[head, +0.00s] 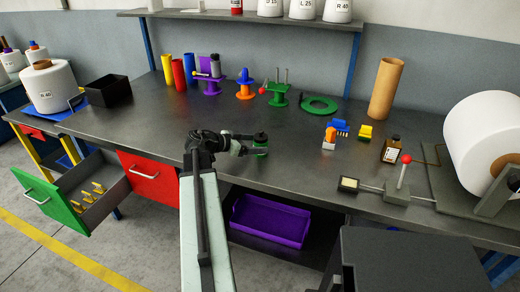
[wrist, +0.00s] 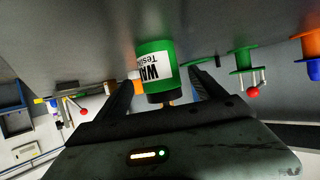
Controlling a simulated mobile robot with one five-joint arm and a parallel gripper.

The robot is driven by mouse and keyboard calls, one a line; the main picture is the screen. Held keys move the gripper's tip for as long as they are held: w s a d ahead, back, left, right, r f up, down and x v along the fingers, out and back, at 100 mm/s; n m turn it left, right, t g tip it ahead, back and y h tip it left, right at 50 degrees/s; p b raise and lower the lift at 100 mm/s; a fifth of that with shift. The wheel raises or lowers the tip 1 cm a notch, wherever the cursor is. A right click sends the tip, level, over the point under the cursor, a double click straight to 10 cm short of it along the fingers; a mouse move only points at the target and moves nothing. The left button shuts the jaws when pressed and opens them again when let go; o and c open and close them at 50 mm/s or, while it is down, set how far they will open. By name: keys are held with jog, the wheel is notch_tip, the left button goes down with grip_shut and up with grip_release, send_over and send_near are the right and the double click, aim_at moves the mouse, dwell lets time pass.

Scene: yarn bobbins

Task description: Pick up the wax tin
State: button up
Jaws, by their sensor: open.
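The wax tin (head: 261,150) is a small green cylinder with a dark lid, standing on the dark bench top near its front edge. In the wrist view the tin (wrist: 152,60) appears upside down, with a white label partly reading "WA". My gripper (head: 254,145) reaches it from the left in the head view, low over the bench. In the wrist view my gripper (wrist: 162,82) is open, with one finger on each side of the tin. Gaps seem to show beside it, but contact with a finger is hard to tell.
Behind stand a purple stand (head: 210,85), an orange spool (head: 245,90) and a green stand (head: 279,97). Bench around the tin is clear.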

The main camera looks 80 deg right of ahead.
aim_at(260, 144)
jog(key=x, duration=0.3)
jog(key=shift+w+d+b, duration=0.1)
jog(key=shift+b, duration=0.3)
jog(key=c, duration=1.6)
jog(key=shift+r, duration=0.1)
